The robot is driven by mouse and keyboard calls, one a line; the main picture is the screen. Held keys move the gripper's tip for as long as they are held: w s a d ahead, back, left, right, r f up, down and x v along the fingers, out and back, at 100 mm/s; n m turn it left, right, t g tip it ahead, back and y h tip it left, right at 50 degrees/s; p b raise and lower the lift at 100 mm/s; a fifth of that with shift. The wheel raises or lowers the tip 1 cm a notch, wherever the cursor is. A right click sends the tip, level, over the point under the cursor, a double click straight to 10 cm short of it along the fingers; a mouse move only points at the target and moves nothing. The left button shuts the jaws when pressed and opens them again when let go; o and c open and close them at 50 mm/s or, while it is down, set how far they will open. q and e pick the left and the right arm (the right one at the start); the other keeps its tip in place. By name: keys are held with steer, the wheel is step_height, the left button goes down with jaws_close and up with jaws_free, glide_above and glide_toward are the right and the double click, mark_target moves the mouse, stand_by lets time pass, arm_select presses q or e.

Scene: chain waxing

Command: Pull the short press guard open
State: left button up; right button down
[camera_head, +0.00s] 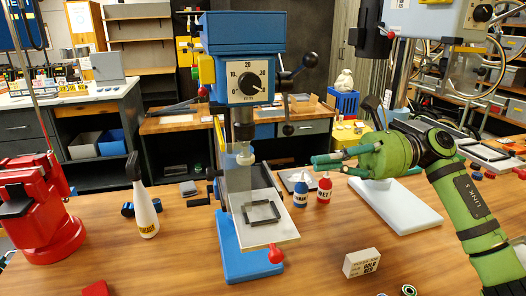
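The blue press (243,36) stands mid-table and looks the shorter of two presses; the other runs out of the top of the picture. A clear panel (238,176), seemingly its guard, hangs below the head in front of the column and above the pale plate (275,229). Whether it is fully shut is hard to tell. My green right gripper (315,163) points left, apart from the panel and to its right, near the bottles. Its teal fingers lie close together; their opening is unclear. My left gripper is not in view.
A blue bottle (300,190) and a red bottle (324,188) stand between press and gripper. A white bottle (147,213) stands left of the press, beyond it a red machine (41,215). A small labelled box (361,262) lies in front. The second press (428,20) is at right.

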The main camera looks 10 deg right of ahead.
mark_target(225, 163)
arm_select(q)
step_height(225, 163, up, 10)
steer(key=p, duration=0.9)
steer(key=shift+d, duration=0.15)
arm_select(e)
steer(key=s+a, duration=0.1)
steer(key=a, duration=1.2)
steer(key=shift+a+g, duration=0.3)
steer(key=shift+g, duration=0.1)
steer(key=shift+s+f, duration=0.1)
steer(key=shift+f, duration=0.05)
